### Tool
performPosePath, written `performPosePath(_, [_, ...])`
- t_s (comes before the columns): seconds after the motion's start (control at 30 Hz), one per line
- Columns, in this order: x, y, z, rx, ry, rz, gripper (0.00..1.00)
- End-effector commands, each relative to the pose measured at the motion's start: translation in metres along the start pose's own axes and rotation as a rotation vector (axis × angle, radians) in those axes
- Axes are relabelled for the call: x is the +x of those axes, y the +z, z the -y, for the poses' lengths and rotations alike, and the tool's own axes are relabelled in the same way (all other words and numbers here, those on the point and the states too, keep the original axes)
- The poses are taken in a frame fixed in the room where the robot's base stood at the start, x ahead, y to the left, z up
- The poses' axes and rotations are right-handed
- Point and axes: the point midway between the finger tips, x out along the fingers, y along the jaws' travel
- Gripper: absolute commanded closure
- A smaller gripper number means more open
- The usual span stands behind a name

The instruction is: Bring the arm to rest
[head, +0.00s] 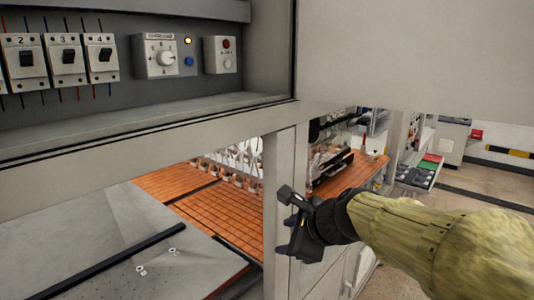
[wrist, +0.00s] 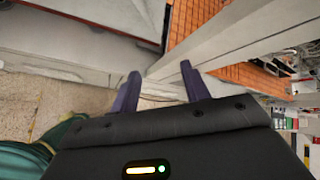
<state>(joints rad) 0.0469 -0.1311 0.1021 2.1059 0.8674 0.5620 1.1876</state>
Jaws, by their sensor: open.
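My gripper (head: 289,222) shows right of centre in the head view, at the end of my arm reaching in from the right. It appears close to a pale grey upright post (head: 279,200). In the wrist view my gripper (wrist: 160,88) has two dark purple fingers spread apart, with nothing between them. Beyond the fingers are a grey frame and a speckled floor. I cannot tell whether the fingers touch the frame.
A grey cabinet holds numbered breaker switches (head: 67,58), a rotary knob box (head: 161,56) and a red-button box (head: 219,55). An orange slatted surface (head: 215,215) and a grey plate (head: 90,250) lie below. Open floor (head: 480,190) is at the right.

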Motion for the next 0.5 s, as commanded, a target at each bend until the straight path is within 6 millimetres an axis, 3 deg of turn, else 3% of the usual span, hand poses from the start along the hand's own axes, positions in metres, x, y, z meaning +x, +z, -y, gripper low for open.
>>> performPosePath(0.03, [0.011, -0.023, -0.017, -0.114, 0.042, -0.053, 0.54])
performPosePath(0.2, [0.029, -0.091, -0.070, -0.572, 0.215, -0.184, 0.54])
performPosePath(0.5, [0.034, -0.187, -0.162, -1.389, 0.614, -0.170, 0.54])
